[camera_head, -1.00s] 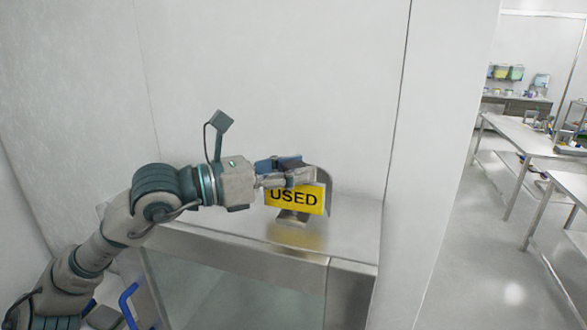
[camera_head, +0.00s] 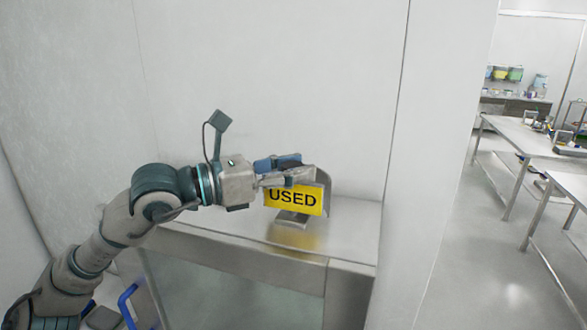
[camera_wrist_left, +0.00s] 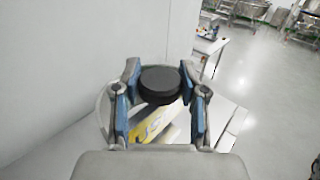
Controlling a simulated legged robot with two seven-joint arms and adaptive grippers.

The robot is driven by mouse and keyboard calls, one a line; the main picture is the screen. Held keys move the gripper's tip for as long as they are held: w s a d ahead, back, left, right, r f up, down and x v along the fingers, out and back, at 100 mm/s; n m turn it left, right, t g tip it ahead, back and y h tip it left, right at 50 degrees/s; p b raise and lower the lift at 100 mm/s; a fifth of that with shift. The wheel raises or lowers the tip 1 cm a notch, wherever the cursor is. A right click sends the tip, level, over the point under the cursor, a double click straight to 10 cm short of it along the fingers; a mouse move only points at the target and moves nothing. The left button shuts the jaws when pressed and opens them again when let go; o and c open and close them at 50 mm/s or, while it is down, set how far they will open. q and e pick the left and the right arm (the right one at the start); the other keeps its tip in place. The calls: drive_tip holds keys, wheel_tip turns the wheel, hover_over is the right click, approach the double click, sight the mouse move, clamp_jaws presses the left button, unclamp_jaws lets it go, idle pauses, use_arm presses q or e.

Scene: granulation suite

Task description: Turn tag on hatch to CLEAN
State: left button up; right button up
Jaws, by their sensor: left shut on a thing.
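The yellow tag (camera_head: 294,198) reads USED in black and faces the head camera. It stands on a small metal stand (camera_head: 291,219) on top of the steel hatch (camera_head: 345,235). My left gripper (camera_head: 283,168) is at the tag's upper edge, shut on a black round knob (camera_wrist_left: 160,84) that shows between its fingers in the left wrist view. Part of the tag (camera_wrist_left: 154,124) shows below the knob there. The fingers hide most of the knob in the head view. The tag's other face is hidden. My right gripper is not in view.
A pale wall (camera_head: 270,80) stands close behind the hatch, and a wall edge (camera_head: 400,200) rises to its right. A blue handle (camera_head: 127,305) is at the lower left. Steel tables (camera_head: 530,138) stand in the room at the right, with open floor (camera_head: 480,270) before them.

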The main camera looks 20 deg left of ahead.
use_arm(q)
drive_tip(key=o, duration=0.8)
drive_tip(key=shift+a+r, duration=0.15)
drive_tip(key=shift+r, duration=0.15)
drive_tip(key=shift+c, duration=0.2)
drive_tip(key=o, duration=0.4)
drive_tip(key=shift+w+f, duration=0.15)
drive_tip(key=shift+f, duration=0.05)
drive_tip(key=shift+a, duration=0.1)
drive_tip(key=v, duration=1.2)
drive_tip(key=shift+f, duration=0.1)
